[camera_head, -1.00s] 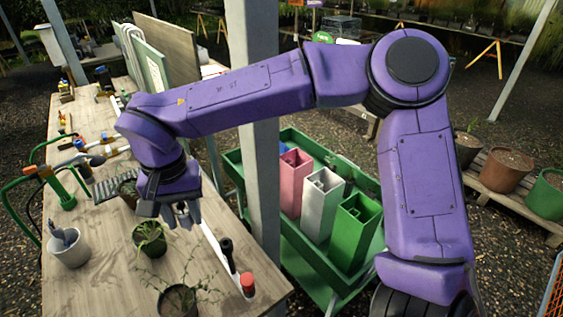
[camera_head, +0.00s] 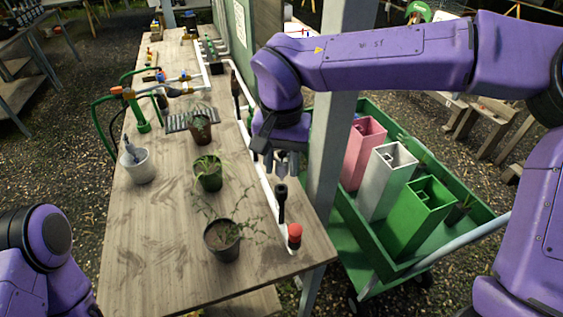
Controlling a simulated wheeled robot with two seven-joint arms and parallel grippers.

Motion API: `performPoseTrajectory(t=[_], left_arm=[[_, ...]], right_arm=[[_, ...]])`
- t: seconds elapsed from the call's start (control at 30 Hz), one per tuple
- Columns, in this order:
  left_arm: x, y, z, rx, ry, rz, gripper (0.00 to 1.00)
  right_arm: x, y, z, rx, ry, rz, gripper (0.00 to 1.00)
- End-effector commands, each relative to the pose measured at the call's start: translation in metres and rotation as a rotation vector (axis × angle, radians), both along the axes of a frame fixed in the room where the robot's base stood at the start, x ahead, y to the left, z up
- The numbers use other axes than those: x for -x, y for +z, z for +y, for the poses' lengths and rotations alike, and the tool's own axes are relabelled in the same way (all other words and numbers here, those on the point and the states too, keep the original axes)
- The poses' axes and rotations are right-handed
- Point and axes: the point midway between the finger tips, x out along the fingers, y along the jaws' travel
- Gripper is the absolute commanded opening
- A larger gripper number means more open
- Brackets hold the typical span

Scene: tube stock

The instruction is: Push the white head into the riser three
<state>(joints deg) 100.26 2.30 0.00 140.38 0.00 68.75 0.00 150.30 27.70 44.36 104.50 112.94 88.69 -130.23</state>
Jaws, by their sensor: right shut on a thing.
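My right gripper (camera_head: 281,163) hangs fingers-down over the right edge of the bench. It is shut on the white head, which the fingers hide almost wholly. Just below the fingertips stands an upright black riser (camera_head: 281,204) on the white pipe (camera_head: 268,190). From this view I cannot tell whether the head touches it. Nearer the front end, a red head (camera_head: 295,231) stands on the same pipe line. Another dark riser (camera_head: 236,92) stands farther back. I cannot tell which is riser three. My left arm shows at the lower left; its gripper is out of view.
The wooden bench (camera_head: 165,240) holds potted plants (camera_head: 222,240), a white pot (camera_head: 138,166) and orange-and-green hose fittings (camera_head: 136,108). A grey post (camera_head: 330,150) stands close right of my gripper. Beyond it is a green cart (camera_head: 340,215) with pink, white and green square tubes.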

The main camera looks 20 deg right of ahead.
Motion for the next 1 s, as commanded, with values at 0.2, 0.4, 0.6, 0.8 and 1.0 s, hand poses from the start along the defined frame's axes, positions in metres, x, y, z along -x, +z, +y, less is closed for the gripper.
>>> performPoseTrajectory(t=[0.2, 0.4, 0.6, 0.8, 1.0], left_arm=[[-0.0001, -0.0122, 0.0, 0.0, 0.0, 0.0, 0.7], [-0.0001, -0.0109, 0.0, 0.0, 0.0, 0.0, 0.7], [-0.0001, -0.0089, 0.0, 0.0, 0.0, 0.0, 0.7], [-0.0001, -0.0063, 0.0, 0.0, 0.0, 0.0, 0.7], [-0.0002, -0.0068, -0.0001, 0.0, 0.0, 0.0, 0.7]], right_arm=[[-0.0001, -0.0099, -0.0001, 0.0, -0.001, -0.001, 0.11], [-0.0001, -0.0087, -0.0001, 0.0, -0.001, 0.0, 0.11], [0.0014, -0.0104, 0.0007, 0.0, 0.001, 0.001, 0.11], [0.0042, -0.0148, 0.002, -0.001, 0.0, 0.0, 0.11], [0.0043, -0.0155, 0.002, 0.0, 0.0, -0.001, 0.11]])
